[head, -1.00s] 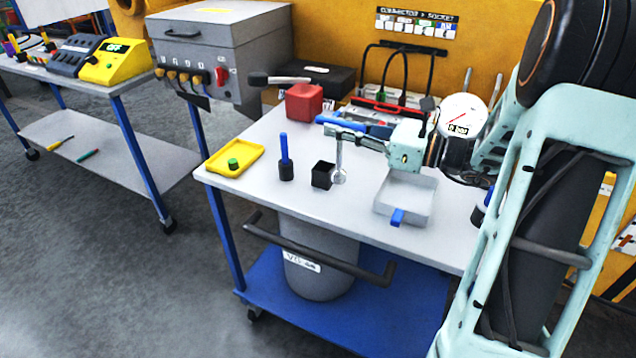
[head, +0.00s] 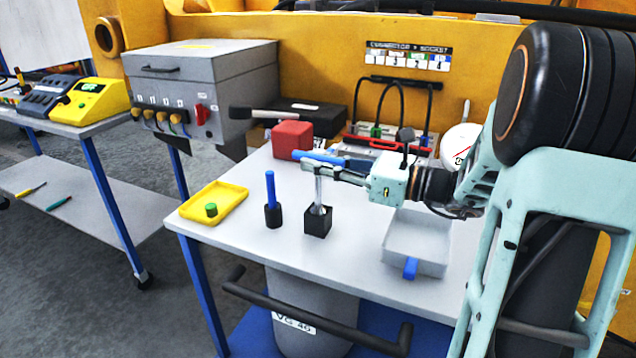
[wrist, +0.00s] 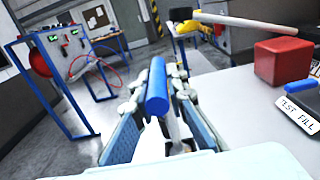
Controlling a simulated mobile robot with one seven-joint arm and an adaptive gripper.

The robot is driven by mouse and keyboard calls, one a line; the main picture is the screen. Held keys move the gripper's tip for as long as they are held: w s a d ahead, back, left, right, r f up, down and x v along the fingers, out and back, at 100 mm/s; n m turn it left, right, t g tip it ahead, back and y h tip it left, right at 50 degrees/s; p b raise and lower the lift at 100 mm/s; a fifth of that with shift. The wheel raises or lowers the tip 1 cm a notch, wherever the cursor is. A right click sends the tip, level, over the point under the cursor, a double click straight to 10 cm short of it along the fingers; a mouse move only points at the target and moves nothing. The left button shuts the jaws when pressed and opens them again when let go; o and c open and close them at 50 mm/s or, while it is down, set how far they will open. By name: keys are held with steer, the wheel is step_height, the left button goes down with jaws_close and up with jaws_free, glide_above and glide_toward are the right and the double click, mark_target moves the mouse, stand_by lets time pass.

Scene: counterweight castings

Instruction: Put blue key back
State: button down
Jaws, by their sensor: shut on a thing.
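My gripper (head: 316,173) is shut on the blue key (head: 318,157), near the top of its metal shaft. The key's blue crossbar sits above the fingers and its shaft hangs down, roughly upright. The shaft's lower end is at the open top of a small black box (head: 318,223); the tip is hidden, so I cannot tell how deep it is. In the wrist view the blue crossbar (wrist: 157,85) shows end-on between the fingers (wrist: 153,115). The box is out of sight there.
A blue peg (head: 270,187) stands in a black round holder left of the box. A yellow tray (head: 228,196) with a green knob lies further left. A grey tray (head: 418,247) with a blue tab is at right, and a red block (head: 293,140) is behind.

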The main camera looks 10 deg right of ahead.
mark_target(318, 208)
step_height(318, 208, down, 3)
steer(key=shift+f+b, duration=0.1)
steer(key=shift+b, duration=0.3)
steer(key=c, duration=2.4)
jaws_free()
steer(key=shift+f, duration=0.1)
steer(key=o, duration=0.5)
steer(key=shift+c, duration=0.2)
